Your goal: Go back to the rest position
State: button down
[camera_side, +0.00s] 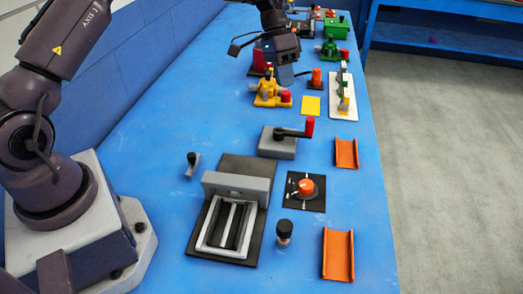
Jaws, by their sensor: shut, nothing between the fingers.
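My gripper (285,74) is at the top middle of the side view, above the far half of the blue table (150,150). It is small and dark in the picture, pointing down, with its fingers together and nothing visible held. It appears behind and above the yellow clamp device (268,93). I cannot tell its exact height over the table. My arm reaches in from the upper left, and part of it lies outside the frame.
Near the front are a grey frame fixture (232,187), a grey block with a red-ended lever (278,144), an orange knob (305,188) and two orange channels (346,153). A green toggle clamp (329,50) and a white panel (343,98) stand farther back. The table's left strip is mostly clear.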

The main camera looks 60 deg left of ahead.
jog(key=s+d+r+n+t+y, duration=0.1)
jog(key=s+r, duration=0.4)
jog(key=s, duration=0.5)
jog(key=s+d+r+n+t+y, duration=0.1)
jog(key=s+d+r+t+y, duration=0.1)
jog(key=s+r, duration=0.4)
jog(key=s+d+r+t+y, duration=0.1)
jog(key=s+r, duration=0.4)
jog(key=s, duration=0.9)
jog(key=shift+s+d+r+n+t+y, duration=0.2)
jog(key=shift+s+d+n+t+y, duration=0.2)
jog(key=shift+t, duration=0.5)
